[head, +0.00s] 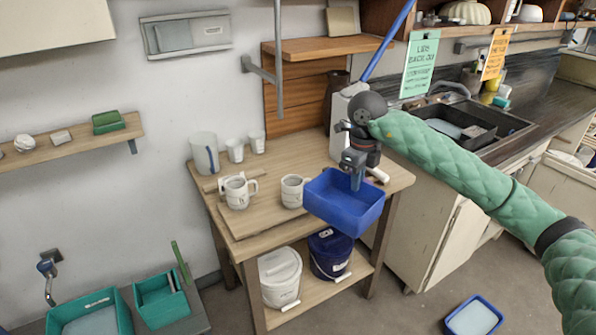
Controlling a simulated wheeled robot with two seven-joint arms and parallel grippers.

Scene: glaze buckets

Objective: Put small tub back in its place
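A blue rectangular tub (343,208) is at the front right corner of the wooden table, partly beyond the edge and slightly tilted. It looks empty inside. My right gripper (356,178) reaches in from the right and points down at the tub's back rim. One finger shows inside the tub, and the other is hidden behind its wall. The gripper appears shut on this rim. A smaller-looking blue tub (474,318) with pale contents sits on the floor at the lower right. My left gripper is out of view.
The wooden table (250,228) holds mugs (238,192), cups and a clear jug (204,153). A white bucket (280,276) and a dark blue bucket (330,254) stand on its lower shelf. Green tubs (162,298) are at lower left. A sink (470,125) is at right.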

